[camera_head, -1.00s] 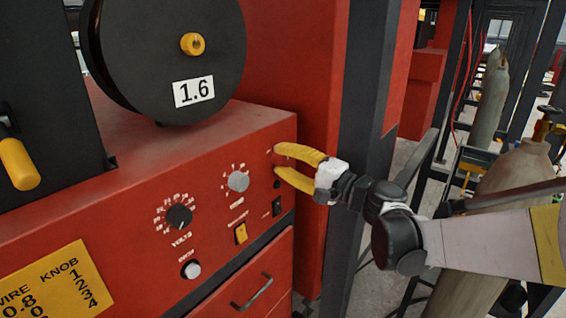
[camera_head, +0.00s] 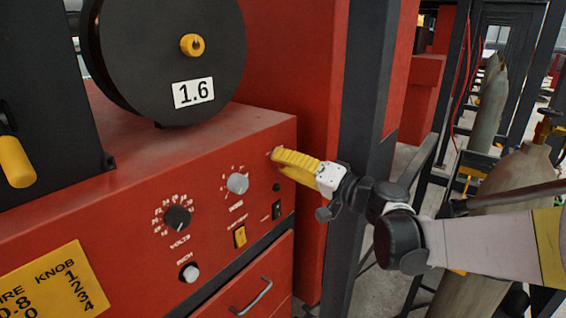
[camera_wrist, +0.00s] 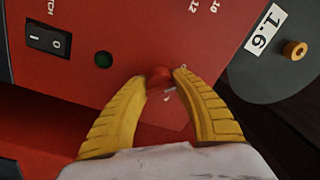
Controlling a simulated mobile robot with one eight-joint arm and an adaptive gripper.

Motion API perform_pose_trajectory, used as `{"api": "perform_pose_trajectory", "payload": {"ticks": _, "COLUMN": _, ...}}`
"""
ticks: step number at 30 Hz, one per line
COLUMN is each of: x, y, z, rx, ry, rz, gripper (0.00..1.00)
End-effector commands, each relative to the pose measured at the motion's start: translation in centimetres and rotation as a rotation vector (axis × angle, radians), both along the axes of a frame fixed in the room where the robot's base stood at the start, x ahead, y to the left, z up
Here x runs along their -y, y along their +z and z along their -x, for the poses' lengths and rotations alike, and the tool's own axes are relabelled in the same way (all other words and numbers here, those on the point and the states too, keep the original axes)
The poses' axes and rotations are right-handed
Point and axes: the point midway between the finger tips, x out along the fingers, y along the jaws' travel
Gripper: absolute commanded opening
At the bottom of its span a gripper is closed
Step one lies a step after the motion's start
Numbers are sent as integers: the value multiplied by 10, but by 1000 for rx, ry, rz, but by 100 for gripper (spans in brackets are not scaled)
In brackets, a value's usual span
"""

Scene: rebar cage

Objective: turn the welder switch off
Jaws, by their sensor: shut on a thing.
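The red welder panel (camera_head: 130,215) fills the left and middle of the head view. A black rocker switch (camera_head: 277,209) sits low at its right end. In the wrist view the rocker switch (camera_wrist: 48,40) shows O and I marks at upper left, with part of a "SWITCH" label beside it. My gripper (camera_head: 276,155) is above the switch at the panel's upper right corner, its yellow fingers close together. In the wrist view my gripper (camera_wrist: 162,76) has its fingertips on both sides of a small red round knob (camera_wrist: 158,76), shut on it. The rocker is untouched.
A dark round lamp (camera_head: 276,187) sits between my gripper and the rocker; it looks green in the wrist view. A black spool (camera_head: 165,60) stands on top. A dark post (camera_head: 358,130) rises right.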

Motion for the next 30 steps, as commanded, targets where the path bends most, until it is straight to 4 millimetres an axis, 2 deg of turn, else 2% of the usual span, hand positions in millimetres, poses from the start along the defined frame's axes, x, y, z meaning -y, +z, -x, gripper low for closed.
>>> {"api": "perform_pose_trajectory", "payload": {"ticks": 12, "x": 0, "y": -1, "z": 1, "rx": 5, "ry": 1, "rz": 7, "gripper": 1}}
{"api": "perform_pose_trajectory", "payload": {"ticks": 13, "x": 0, "y": -1, "z": 1, "rx": 5, "ry": 1, "rz": 7, "gripper": 40}}
{"api": "perform_pose_trajectory", "payload": {"ticks": 15, "x": 0, "y": -1, "z": 1, "rx": 4, "ry": 1, "rz": 6, "gripper": 56}}
{"api": "perform_pose_trajectory", "payload": {"ticks": 25, "x": 2, "y": -1, "z": 2, "rx": 4, "ry": 0, "rz": 5, "gripper": 56}}
{"api": "perform_pose_trajectory", "payload": {"ticks": 30, "x": 21, "y": -2, "z": 16, "rx": 4, "ry": -3, "rz": 4, "gripper": 56}}
